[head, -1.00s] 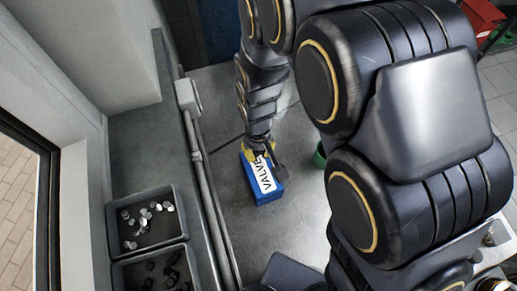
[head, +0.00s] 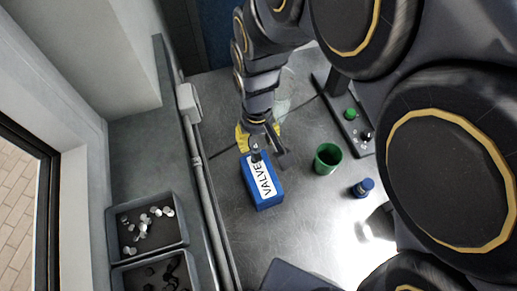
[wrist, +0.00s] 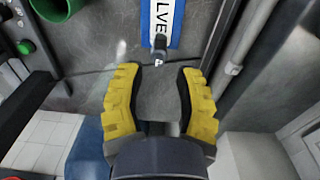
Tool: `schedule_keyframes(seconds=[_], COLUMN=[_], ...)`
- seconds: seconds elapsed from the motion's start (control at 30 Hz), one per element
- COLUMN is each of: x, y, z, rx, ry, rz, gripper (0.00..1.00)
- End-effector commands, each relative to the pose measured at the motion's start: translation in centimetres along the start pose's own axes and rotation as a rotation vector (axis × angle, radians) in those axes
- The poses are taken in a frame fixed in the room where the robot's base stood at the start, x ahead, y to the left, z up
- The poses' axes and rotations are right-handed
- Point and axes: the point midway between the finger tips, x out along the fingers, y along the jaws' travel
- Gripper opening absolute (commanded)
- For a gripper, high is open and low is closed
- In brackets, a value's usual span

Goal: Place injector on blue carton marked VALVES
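The blue carton (head: 268,195) with a white VALVES label lies on the grey bench. It also shows at the top of the wrist view (wrist: 188,22). The injector (head: 255,148), a small dark grey piece, shows at the carton's end nearest my gripper, seemingly resting on it. In the wrist view the injector (wrist: 147,46) overlaps the carton's end, just beyond my fingertips; its exact contact is hard to tell. My gripper (wrist: 156,72) is open, with yellow and black fingers apart and nothing between them. In the head view my gripper (head: 260,135) is just behind the carton's end.
A green cup (head: 327,158) and a small blue-capped item (head: 362,187) stand right of the carton. A dark fixture (head: 345,115) with a green knob lies beyond them. Grey bins (head: 186,238) with small metal parts sit left, past a rail (head: 203,190). Bench around the carton is mostly clear.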

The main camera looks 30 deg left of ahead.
Motion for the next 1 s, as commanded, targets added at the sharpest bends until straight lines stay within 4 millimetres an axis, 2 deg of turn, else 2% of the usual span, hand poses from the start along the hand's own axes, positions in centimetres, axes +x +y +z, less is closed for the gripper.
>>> schedule_keyframes(seconds=[0.1,0.23,0.57,0.67,0.77,0.87,0.9,1.0], x=[-2.1,-3.5,-4.0,-4.6,-6.1,-8.0,-8.8,-10.1], y=[0.0,0.0,0.1,1.2,4.2,7.7,8.7,10.1], z=[0.0,0.0,0.1,1.0,3.5,8.2,10.3,15.6], rx=[-0.001,-0.001,0.001,0.037,0.138,0.291,0.356,0.510], ry=[0.003,0.001,-0.004,-0.011,-0.026,-0.059,-0.070,-0.105], rz=[0.000,0.000,0.000,0.000,0.000,-0.006,-0.010,-0.025], gripper=[0.34,0.34,0.34,0.34,0.34,0.34,0.34,0.34])
